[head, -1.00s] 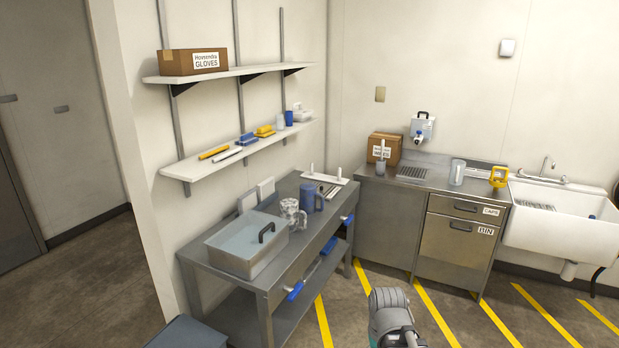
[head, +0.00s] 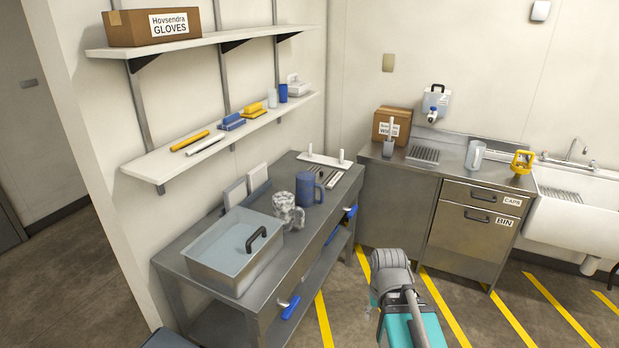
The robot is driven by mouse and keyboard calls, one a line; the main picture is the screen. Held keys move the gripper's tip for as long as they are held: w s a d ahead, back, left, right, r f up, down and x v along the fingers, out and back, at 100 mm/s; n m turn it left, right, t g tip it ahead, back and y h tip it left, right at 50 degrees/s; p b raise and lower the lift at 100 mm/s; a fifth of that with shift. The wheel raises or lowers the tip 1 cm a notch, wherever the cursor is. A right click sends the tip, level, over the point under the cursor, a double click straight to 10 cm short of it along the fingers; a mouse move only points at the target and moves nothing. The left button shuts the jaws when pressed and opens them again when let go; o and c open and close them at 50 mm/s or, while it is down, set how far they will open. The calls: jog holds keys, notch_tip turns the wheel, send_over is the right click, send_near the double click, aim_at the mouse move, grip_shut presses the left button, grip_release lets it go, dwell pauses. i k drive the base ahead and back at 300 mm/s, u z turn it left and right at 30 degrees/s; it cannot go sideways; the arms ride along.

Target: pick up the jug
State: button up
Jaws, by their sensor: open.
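Several jug-like vessels show in the head view. A blue jug (head: 309,189) with a handle stands upright on the left steel table. A grey-and-white mottled jug (head: 283,210) with a handle stands beside it, nearer to me. A pale, clear-looking jug (head: 474,156) stands on the right steel counter. I cannot tell from the picture which one is the jug meant. Part of my arm shows at the bottom, on the floor side of the table and apart from all three. My gripper's fingers cannot be seen.
A yellow item (head: 522,162) stands by the sink (head: 577,215). The striped floor looks clear.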

aim_at(306, 184)
jog(key=z, duration=0.1)
jog(key=i, duration=1.3)
jog(key=z, duration=0.1)
